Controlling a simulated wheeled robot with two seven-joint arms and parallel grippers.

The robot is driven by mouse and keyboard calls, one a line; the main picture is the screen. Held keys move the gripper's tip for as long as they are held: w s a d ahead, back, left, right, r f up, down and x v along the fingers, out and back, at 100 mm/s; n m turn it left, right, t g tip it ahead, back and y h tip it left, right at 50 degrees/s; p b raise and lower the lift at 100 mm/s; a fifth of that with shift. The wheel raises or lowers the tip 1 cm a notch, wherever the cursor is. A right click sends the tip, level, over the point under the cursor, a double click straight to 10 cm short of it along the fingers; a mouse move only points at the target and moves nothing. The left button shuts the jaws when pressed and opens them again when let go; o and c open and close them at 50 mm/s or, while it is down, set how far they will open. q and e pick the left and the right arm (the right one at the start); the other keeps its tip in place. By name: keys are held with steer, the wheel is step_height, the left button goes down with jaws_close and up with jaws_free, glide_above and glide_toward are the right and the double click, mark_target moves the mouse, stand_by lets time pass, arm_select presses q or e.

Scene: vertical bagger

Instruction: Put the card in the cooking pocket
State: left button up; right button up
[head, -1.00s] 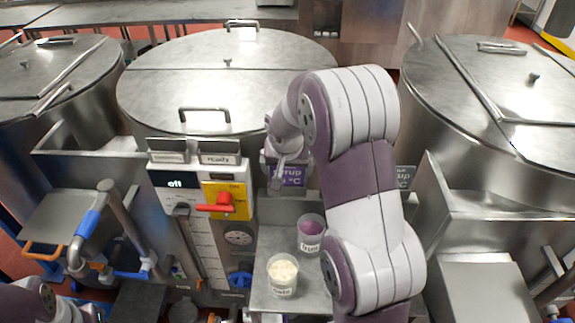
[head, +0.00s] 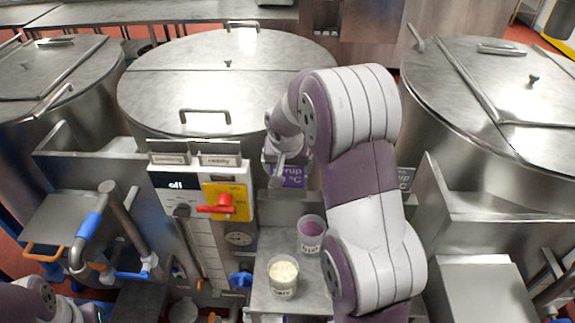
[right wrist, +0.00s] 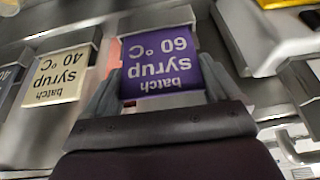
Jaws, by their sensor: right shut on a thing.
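The purple card (right wrist: 160,62), marked "batch syrup 60 °C", lies between the fingers of my right gripper (right wrist: 158,92), which is shut on it. In the head view the card (head: 291,176) is partly covered by the gripper (head: 277,172), right of the control panel. A grey holder (right wrist: 158,19) borders the card in the wrist view; whether the card is clear of it I cannot tell. The cooking pocket (head: 169,147) is at the panel's top left, beside the ready pocket (head: 219,147). My left gripper is out of view; only part of that arm shows at lower left.
A cream "syrup 40 °C" card (right wrist: 60,75) sits beside the purple one. A grey card (head: 405,178) shows right of my arm. A red handle (head: 216,208) sticks out below the pockets. Two cups, one cream (head: 283,276) and one purple (head: 311,234), stand on the shelf below.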

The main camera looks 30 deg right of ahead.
steer(key=shift+r+p, duration=0.4)
steer(key=shift+r, duration=0.25)
step_height(320, 180, up, 6)
steer(key=p, duration=0.4)
steer(key=shift+f, duration=0.2)
